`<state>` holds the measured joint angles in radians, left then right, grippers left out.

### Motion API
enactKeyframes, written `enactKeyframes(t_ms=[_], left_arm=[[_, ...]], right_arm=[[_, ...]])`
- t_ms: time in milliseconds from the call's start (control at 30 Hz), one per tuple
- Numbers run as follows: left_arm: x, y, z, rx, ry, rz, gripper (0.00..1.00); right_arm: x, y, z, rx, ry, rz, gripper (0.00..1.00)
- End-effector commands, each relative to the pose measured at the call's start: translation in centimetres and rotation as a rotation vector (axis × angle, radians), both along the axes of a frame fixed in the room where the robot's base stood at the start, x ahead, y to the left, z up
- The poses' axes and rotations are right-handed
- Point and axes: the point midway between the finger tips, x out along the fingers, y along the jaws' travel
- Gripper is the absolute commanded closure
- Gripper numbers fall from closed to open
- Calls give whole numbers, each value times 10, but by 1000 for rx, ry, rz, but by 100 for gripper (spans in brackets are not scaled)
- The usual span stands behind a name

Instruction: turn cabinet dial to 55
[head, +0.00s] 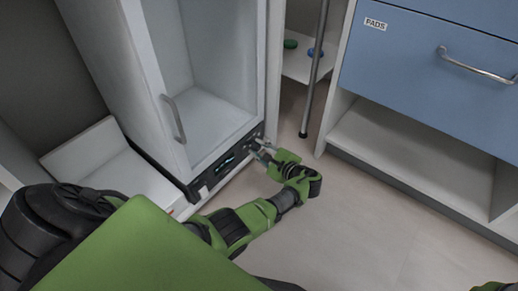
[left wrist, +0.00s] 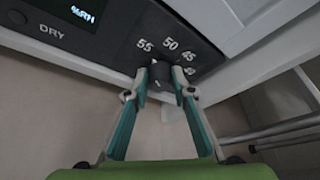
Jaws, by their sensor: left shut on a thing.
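The cabinet (head: 205,120) stands left of centre in the head view, with a dark control panel (head: 222,163) along its lower front. In the left wrist view the dark dial (left wrist: 161,73) sits on this panel (left wrist: 110,38), below the printed numbers 55, 50, 45 and a partly hidden 40. My left gripper (left wrist: 160,82) is shut on the dial, one finger on each side. In the head view my left gripper (head: 259,150) is at the panel's right end and hides most of the dial. The dial's exact setting is hard to read. My right gripper is out of view.
The cabinet's door handle (head: 173,118) is above the panel. A metal pole (head: 315,75) stands to the right, beside a shelf (head: 300,66) with small green and blue items. A blue drawer unit (head: 425,75) is at the right. The floor (head: 330,215) in front is clear.

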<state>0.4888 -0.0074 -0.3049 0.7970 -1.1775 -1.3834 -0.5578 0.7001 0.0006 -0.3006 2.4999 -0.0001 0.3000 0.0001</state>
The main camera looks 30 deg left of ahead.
Motion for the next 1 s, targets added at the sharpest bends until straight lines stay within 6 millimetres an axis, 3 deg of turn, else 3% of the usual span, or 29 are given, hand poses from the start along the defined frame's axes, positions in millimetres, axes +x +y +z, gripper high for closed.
enactKeyframes(t_ms=[33,67,100,567,767,1000], left_arm=[[0,1,-1,-1,1,1,98],[0,1,-1,-1,0,1,69],[0,1,-1,-1,0,1,60],[1,0,5,0,-1,0,60],[0,1,24,0,-3,0,60],[0,1,63,-2,-4,0,60]], right_arm=[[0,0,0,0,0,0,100],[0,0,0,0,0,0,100],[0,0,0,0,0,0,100],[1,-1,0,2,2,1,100],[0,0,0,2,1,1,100],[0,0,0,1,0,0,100]])
